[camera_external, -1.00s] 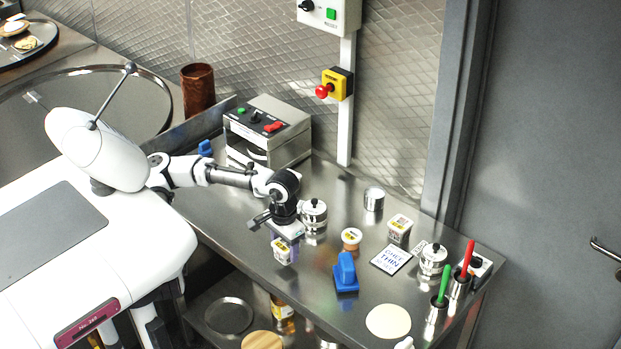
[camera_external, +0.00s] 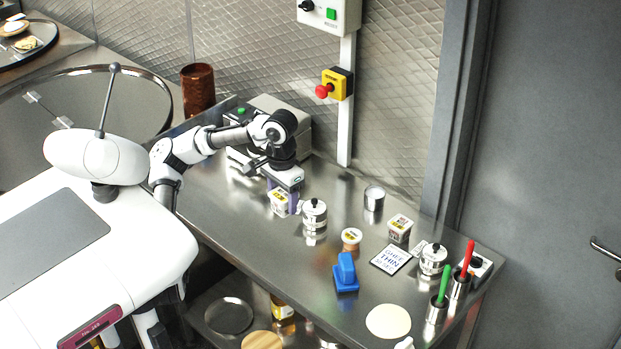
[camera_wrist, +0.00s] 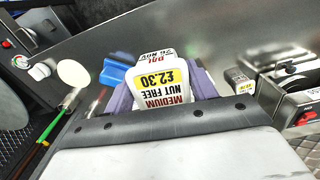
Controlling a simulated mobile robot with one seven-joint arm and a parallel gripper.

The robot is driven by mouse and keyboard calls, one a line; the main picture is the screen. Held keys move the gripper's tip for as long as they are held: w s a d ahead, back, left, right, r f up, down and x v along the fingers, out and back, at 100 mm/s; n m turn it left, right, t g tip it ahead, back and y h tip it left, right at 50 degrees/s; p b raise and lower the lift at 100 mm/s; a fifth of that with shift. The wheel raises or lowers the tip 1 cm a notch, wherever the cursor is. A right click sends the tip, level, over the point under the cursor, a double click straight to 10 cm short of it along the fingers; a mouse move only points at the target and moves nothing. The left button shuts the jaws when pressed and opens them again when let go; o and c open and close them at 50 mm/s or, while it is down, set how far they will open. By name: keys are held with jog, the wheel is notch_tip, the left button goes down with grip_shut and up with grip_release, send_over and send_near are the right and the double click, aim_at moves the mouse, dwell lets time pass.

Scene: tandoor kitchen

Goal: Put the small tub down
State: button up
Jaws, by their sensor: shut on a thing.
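The small tub (camera_external: 279,202) is white with a yellow price label. My gripper (camera_external: 284,203) is shut on it at the left of the steel counter (camera_external: 225,215), just left of a lidded steel pot. In the wrist view the tub (camera_wrist: 162,88) sits between the purple fingers of my gripper (camera_wrist: 163,92), its label reading £2.30, medium, nut free. The tub is low over the counter; I cannot tell whether its base touches. Part of its far side is hidden by a finger.
The lidded pot (camera_external: 314,213) stands close on the right. Further right are a steel cup (camera_external: 374,199), another tub (camera_external: 400,229), a round tub (camera_external: 351,238) and a blue stamp-like object (camera_external: 345,275). The counter's left front is clear.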

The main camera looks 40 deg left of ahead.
jog(key=w+a+n+b, duration=0.1)
jog(key=w+a+n, duration=0.3)
jog(key=w+a, duration=0.45)
jog(key=n+b, duration=0.1)
jog(key=n, duration=0.9)
send_over(197, 190)
notch_tip(197, 190, down, 15)
jog(key=shift+s+r, duration=0.1)
jog(key=shift+r, duration=0.1)
jog(key=shift+f+p, duration=0.35)
jog(key=shift+f, duration=2.25)
